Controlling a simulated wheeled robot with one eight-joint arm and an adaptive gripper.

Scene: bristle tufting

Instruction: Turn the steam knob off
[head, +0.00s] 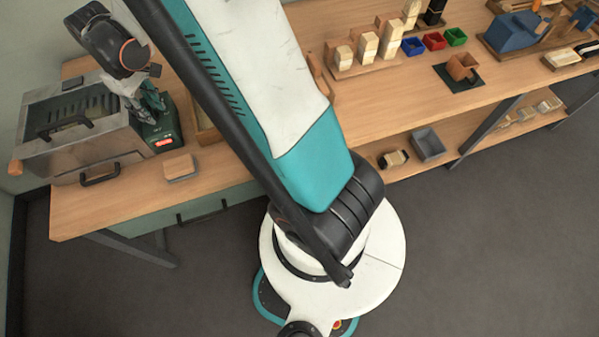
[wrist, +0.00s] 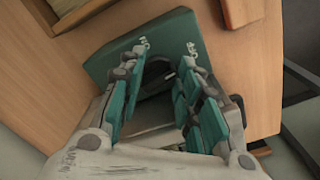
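My gripper (head: 150,103) is at the left end of the bench, over a green box (head: 163,143) with a lit red display. The box stands against the right side of a metal steam chest (head: 75,125). In the wrist view my gripper (wrist: 167,48) has its two green fingers apart, pointing at the green box (wrist: 110,65). A dark rounded part (wrist: 157,72) shows between the fingers; it may be the steam knob, but I cannot tell its setting or whether a finger touches it. In the head view my gripper hides that spot.
A wooden block on a grey pad (head: 181,167) lies right of the chest on the bench (head: 120,205). A wooden tray (head: 207,122) is close right of the green box. My arm crosses the bench middle.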

